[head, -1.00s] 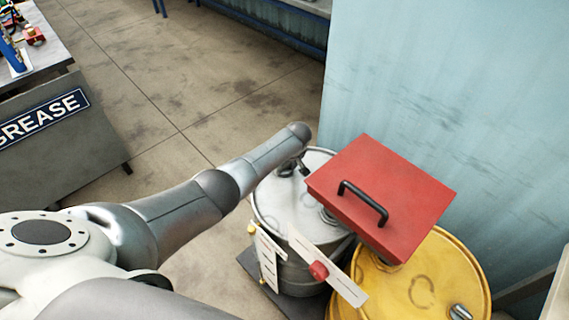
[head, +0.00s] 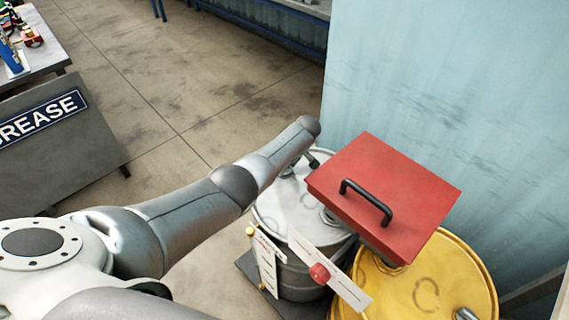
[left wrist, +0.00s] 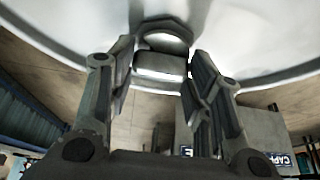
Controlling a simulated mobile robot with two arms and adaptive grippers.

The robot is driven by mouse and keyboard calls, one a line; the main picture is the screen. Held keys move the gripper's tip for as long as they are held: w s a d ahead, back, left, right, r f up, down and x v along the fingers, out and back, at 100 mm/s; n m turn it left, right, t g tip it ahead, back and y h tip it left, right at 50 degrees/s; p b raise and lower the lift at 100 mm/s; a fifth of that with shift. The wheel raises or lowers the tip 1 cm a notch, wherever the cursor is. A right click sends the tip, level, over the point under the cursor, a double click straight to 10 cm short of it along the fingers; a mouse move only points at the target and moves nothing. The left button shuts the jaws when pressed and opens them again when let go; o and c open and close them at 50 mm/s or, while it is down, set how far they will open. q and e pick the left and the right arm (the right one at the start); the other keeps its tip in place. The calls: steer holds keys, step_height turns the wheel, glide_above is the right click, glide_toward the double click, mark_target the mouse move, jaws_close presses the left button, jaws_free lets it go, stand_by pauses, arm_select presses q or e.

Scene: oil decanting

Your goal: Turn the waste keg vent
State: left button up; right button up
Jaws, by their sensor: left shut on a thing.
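A silver-grey keg (head: 275,217) stands below the end of my left arm in the head view. My left gripper (head: 303,165) is over the far part of its lid, mostly hidden by my wrist. In the left wrist view, a faceted metal vent fitting (left wrist: 163,42) sits against the pale round keg surface (left wrist: 255,50). The fingers of my left gripper (left wrist: 160,68) are on both sides of the fitting, shut on it. My right gripper is in neither view.
A red box with a black handle (head: 395,182) overhangs the silver keg's right side and a yellow drum (head: 420,282). White tags (head: 328,268) hang in front. A pale blue wall (head: 450,80) is close behind. Open floor (head: 180,80) lies to the left, beyond a GREASE sign (head: 45,120).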

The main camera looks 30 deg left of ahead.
arm_select(q)
steer(key=shift+r, duration=0.1)
steer(key=o, duration=1)
steer(key=v, duration=1.2)
